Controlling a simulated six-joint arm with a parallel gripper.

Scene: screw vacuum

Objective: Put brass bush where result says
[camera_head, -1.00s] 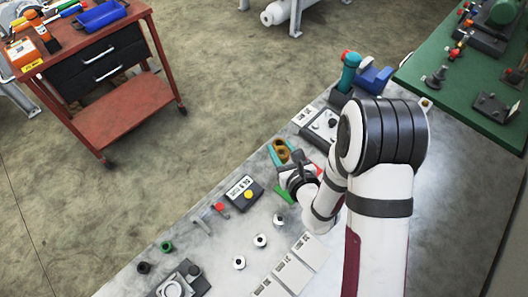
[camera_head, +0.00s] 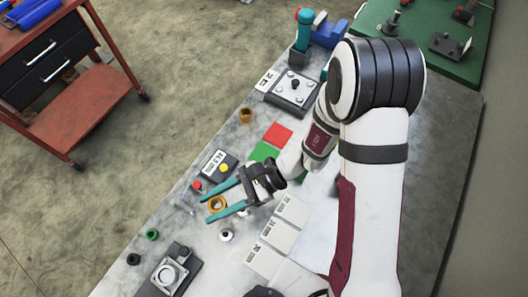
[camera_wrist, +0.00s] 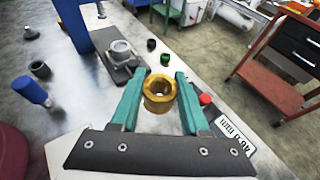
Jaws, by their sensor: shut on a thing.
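The brass bush (camera_head: 216,204) is a gold ring held between the teal fingers of my gripper (camera_head: 207,207), over the metal bench. In the wrist view the bush (camera_wrist: 159,103) sits between the fingertips (camera_wrist: 159,88), with its hole visible. My gripper is shut on it. The result box (camera_head: 214,163), with a label and yellow button (camera_head: 224,168), lies just behind the fingers; its writing is too small to read. A red square (camera_head: 277,133) and a green square (camera_head: 264,152) lie on the bench behind my wrist.
Another brass-coloured ring (camera_head: 246,115) lies near the bench's far edge. White cards (camera_head: 268,262) lie right of the gripper. A grey fixture (camera_head: 172,275), green ring (camera_head: 151,234) and black ring (camera_head: 133,258) are at lower left. A red-topped part (camera_head: 196,186) is close to the fingers.

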